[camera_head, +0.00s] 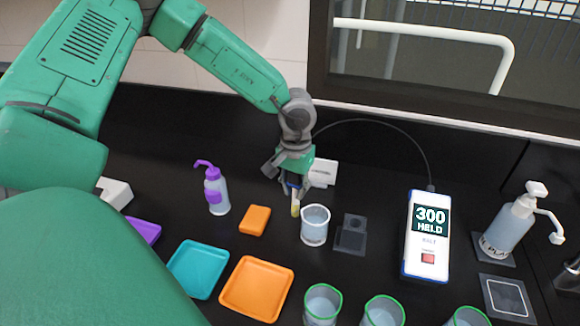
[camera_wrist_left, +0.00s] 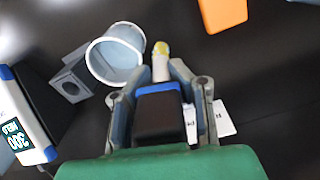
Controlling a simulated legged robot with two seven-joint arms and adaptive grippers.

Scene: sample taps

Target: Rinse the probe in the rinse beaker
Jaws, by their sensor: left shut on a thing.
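My left gripper (camera_head: 293,190) is shut on the probe. In the left wrist view the probe (camera_wrist_left: 160,105) has a dark body, a blue band and a pale shaft with a yellowish tip, between the fingers of my gripper (camera_wrist_left: 160,88). The probe's tip (camera_head: 295,209) points down in the head view, just left of a clear beaker (camera_head: 314,227) with a pale rim. The beaker also shows in the left wrist view (camera_wrist_left: 114,54). The tip looks outside the beaker; whether it touches the wall I cannot tell. My right gripper is not in view.
A dark stand (camera_head: 351,233) is right of the beaker. A meter (camera_head: 427,235) reads 300 HELD; its cable arcs behind. A purple-topped bottle (camera_head: 216,190), orange block (camera_head: 255,219), teal tray (camera_head: 180,265), orange tray (camera_head: 232,303), green-rimmed beakers (camera_head: 322,306) and pump bottle (camera_head: 510,225) stand around.

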